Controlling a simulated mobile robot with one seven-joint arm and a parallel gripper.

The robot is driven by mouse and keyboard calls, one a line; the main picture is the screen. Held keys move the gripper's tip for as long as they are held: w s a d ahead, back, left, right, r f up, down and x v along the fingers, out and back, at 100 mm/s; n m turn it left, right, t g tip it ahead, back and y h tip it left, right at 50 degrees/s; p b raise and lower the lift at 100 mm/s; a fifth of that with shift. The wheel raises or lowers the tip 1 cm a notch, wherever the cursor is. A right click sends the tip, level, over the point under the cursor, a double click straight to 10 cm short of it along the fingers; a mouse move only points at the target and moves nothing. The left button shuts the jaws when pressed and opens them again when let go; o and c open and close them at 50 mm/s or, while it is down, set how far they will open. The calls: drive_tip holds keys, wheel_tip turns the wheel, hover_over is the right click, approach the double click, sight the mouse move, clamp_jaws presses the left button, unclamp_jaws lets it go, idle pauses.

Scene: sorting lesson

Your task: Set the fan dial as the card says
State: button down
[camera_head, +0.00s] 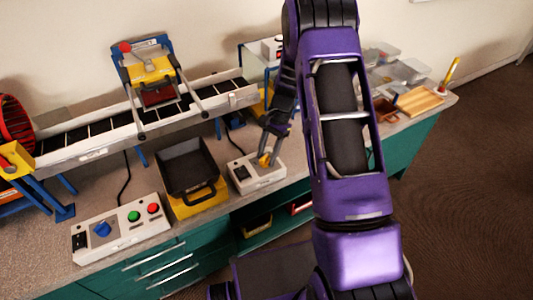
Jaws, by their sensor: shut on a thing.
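A small white control box (245,184) stands on the bench near the front edge, right of centre. A dark square label (241,173) is on the left of the box, too small to read. I cannot make out a card with readable words.
A larger white panel (122,245) at the left carries a blue dial (102,229), a green button (134,216) and a red button (153,208). A black bin (186,167) stands between the boxes. A conveyor (110,125) runs behind. A red fan cage (12,120) is far left.

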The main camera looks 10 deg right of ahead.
drive_tip(key=shift+d+m, duration=0.1)
drive_tip(key=shift+m, duration=0.5)
drive_tip(key=shift+c, duration=2)
unclamp_jaws()
drive_tip(key=p+v, duration=0.1)
drive_tip(key=v, duration=1.6)
drive_tip(key=shift+s+d+r+p, duration=0.2)
drive_tip(key=shift+s+d+p, duration=0.1)
drive_tip(key=shift+p, duration=0.05)
